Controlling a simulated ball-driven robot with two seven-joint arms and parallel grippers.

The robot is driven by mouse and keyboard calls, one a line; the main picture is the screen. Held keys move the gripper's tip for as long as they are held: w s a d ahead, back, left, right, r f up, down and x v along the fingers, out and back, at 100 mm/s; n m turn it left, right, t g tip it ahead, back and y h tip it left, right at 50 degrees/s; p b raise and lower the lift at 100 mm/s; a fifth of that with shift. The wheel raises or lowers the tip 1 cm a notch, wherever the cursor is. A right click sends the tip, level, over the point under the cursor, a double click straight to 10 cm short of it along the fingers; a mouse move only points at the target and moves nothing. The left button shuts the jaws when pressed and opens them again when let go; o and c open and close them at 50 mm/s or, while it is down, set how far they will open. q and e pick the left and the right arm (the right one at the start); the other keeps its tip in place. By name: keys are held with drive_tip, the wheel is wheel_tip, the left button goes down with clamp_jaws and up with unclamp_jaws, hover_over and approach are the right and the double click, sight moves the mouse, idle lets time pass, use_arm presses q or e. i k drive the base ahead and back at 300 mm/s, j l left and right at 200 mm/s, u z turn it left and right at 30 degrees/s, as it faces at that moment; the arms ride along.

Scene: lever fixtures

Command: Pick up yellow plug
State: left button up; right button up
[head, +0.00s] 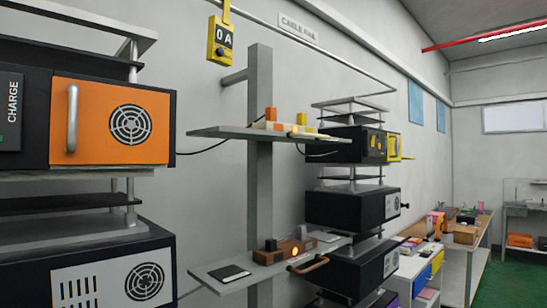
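A small upright yellow piece (302,119), which looks like the yellow plug, stands on the upper grey shelf (222,132) beside an upright orange piece (271,114). Both stand at a low pale block, and small orange parts lie near it; whether they are seated in it is too small to tell. Dark cables run from the shelf to the left and right. Yellow parts also show on the front of a black unit (376,146) right of the shelf. Neither of my grippers is in view.
A grey post (260,80) carries the shelves. An orange-fronted unit (95,118) with a handle stands left. A yellow "0 A" display (222,40) hangs above.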

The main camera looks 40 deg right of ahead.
sight(301, 119)
drive_tip(key=z, duration=1.3)
drive_tip(key=i+l+u, duration=0.1)
drive_tip(key=i+u, duration=0.2)
drive_tip(key=i+l+u, duration=0.15)
drive_tip(key=i+u, duration=0.15)
